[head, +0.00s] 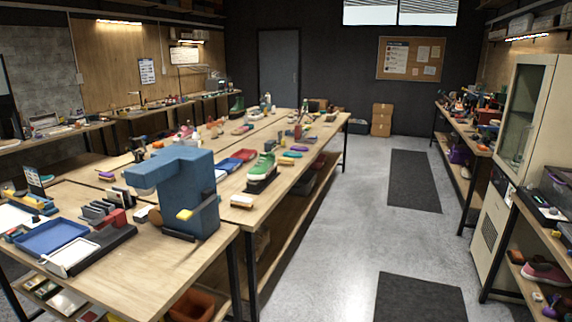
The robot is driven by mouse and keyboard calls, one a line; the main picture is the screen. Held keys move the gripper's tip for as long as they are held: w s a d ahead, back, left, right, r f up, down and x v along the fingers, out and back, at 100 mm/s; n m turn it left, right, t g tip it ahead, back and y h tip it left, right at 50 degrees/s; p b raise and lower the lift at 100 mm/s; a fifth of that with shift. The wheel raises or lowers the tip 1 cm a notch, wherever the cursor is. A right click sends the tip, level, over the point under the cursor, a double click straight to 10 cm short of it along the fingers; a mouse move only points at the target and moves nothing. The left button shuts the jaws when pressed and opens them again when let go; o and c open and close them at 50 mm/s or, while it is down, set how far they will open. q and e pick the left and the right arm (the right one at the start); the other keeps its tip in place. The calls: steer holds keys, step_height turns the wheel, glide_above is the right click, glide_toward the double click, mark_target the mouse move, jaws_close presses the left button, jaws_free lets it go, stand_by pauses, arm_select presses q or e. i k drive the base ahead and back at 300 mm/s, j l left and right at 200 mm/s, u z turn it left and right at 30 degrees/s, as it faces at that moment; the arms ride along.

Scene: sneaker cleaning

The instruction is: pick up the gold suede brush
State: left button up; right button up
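I cannot pick out the gold suede brush with certainty; several small yellowish things are too small to identify. One is a pale block with an orange-yellow underside (242,201) near the right edge of the long workbench (222,188). A yellow piece (184,215) shows at the front of the blue machine (190,180). Neither of my grippers is in view.
A green shoe (262,166) stands on a dark stand on the bench. A blue tray (52,237) lies at the near left. The aisle (345,240) is clear, with dark mats (414,180) on the floor. A cream cabinet (515,160) and shelves stand at right.

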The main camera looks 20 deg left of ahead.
mark_target(285, 162)
steer(key=i+u, duration=0.1)
steer(key=i, duration=2.75)
steer(key=i+l+u, duration=0.1)
steer(key=i+u, duration=0.25)
steer(key=i, duration=0.2)
steer(key=i+l+u, duration=0.4)
steer(key=i, duration=0.15)
steer(key=i+l+u, duration=0.35)
steer(key=i, duration=0.15)
